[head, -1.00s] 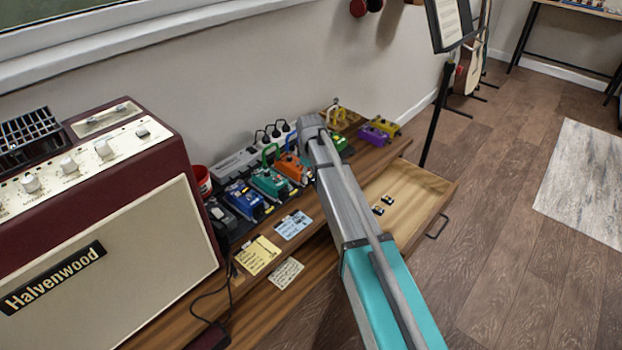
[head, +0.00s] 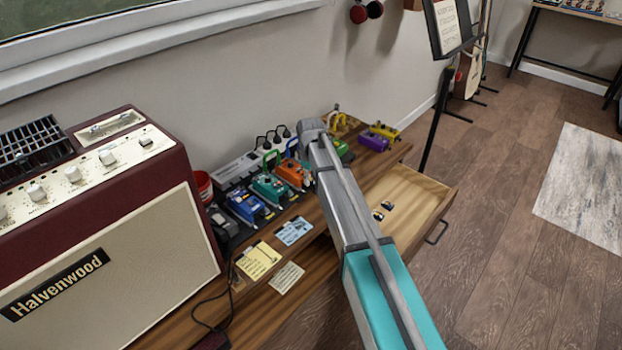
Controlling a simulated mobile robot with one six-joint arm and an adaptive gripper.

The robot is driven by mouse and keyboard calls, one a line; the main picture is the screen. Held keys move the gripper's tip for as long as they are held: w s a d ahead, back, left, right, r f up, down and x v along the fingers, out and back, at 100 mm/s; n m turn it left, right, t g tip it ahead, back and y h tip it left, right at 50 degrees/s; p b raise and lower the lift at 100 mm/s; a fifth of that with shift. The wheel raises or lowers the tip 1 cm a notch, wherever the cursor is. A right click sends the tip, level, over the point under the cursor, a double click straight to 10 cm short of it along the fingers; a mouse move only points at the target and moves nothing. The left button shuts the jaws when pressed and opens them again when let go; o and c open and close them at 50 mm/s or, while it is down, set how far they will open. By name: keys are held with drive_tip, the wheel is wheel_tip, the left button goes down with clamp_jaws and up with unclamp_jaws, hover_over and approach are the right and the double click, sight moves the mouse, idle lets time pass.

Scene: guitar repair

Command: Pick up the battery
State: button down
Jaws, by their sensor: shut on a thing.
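Two small dark battery-like blocks with light tops, a nearer one (head: 377,215) and a farther one (head: 387,206), lie in the open wooden drawer (head: 418,205), just right of my arm. My grey and turquoise arm reaches from the bottom right up over the table to the row of pedals. My gripper does not show; the arm hides it, along with whatever it may hold and part of the drawer and table.
Several coloured pedals, including a blue one (head: 245,203) and a purple one (head: 374,141), line the wooden table. A large amplifier (head: 120,250) stands at left. Paper notes (head: 258,260) lie in front. A music stand (head: 441,95) rises behind the drawer.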

wheel_tip(320, 180, up, 2)
drive_tip(key=shift+p, duration=0.75)
drive_tip(key=s+d+r+p, duration=0.4)
drive_tip(key=s+r+p, duration=0.5)
drive_tip(key=s, duration=0.4)
drive_tip(key=shift+s+r+p, duration=0.25)
drive_tip(key=shift+r+p, duration=0.1)
drive_tip(key=shift+r, duration=0.05)
drive_tip(key=shift+s, duration=0.1)
